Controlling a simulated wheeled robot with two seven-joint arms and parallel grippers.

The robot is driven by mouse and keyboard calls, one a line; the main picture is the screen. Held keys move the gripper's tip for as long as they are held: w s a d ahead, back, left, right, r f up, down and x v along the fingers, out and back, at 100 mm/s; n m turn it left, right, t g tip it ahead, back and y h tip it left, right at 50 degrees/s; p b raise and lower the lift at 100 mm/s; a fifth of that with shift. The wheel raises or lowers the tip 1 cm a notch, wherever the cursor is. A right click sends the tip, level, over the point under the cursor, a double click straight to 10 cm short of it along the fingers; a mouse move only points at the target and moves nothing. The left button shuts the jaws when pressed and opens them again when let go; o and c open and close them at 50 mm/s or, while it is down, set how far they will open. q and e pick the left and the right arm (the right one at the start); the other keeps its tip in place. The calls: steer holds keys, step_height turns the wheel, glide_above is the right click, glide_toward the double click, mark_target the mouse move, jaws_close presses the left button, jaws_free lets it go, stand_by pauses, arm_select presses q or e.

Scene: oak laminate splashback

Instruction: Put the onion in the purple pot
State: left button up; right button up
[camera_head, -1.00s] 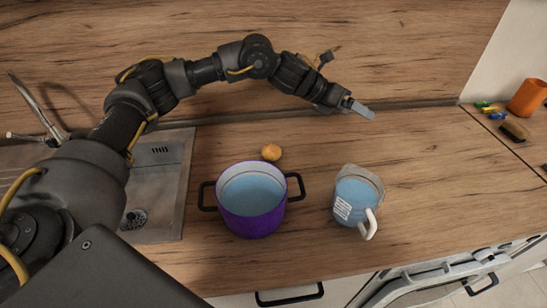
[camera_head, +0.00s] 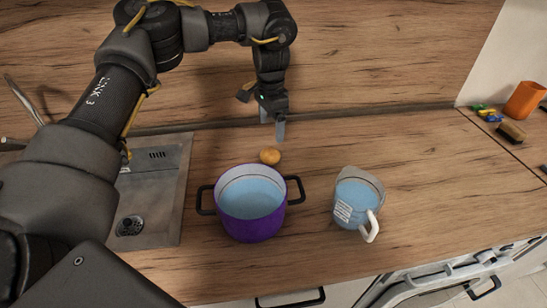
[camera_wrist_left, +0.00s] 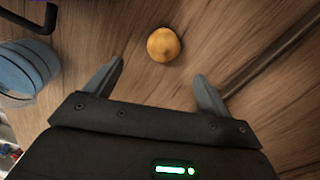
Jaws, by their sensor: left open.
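The onion (camera_head: 270,156) is small, round and yellow-brown. It lies on the wooden counter just behind the purple pot (camera_head: 252,224), which has two black handles and a light blue inside. My left gripper (camera_head: 272,128) points down above and slightly behind the onion, apart from it. In the left wrist view the onion (camera_wrist_left: 164,44) lies beyond the two spread, empty fingertips (camera_wrist_left: 160,72), about midway between them. My right gripper is not in view.
A clear measuring jug (camera_head: 357,200) with blue inside and a white handle stands right of the pot. The sink (camera_head: 158,200) is at left. An orange cup (camera_head: 525,99) and a brush (camera_head: 511,132) are at far right. The wooden splashback rises behind.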

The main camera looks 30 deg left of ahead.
mark_target(270, 148)
arm_select(q)
steer(key=shift+d+n, duration=0.15)
steer(key=shift+n, duration=0.25)
step_height(270, 148, down, 6)
steer(key=shift+w+r, duration=0.1)
steer(key=shift+r, duration=0.05)
steer(key=shift+a+f+p, duration=0.2)
steer(key=shift+p, duration=0.3)
steer(key=f, duration=0.1)
steer(key=f+p, duration=0.1)
steer(key=f, duration=0.1)
steer(key=shift+w+a+f, duration=0.15)
steer(key=shift+a+f, duration=0.1)
steer(key=shift+f, duration=0.1)
steer(key=shift+f+p, duration=0.3)
steer(key=shift+f, duration=0.25)
steer(key=c, duration=1.2)
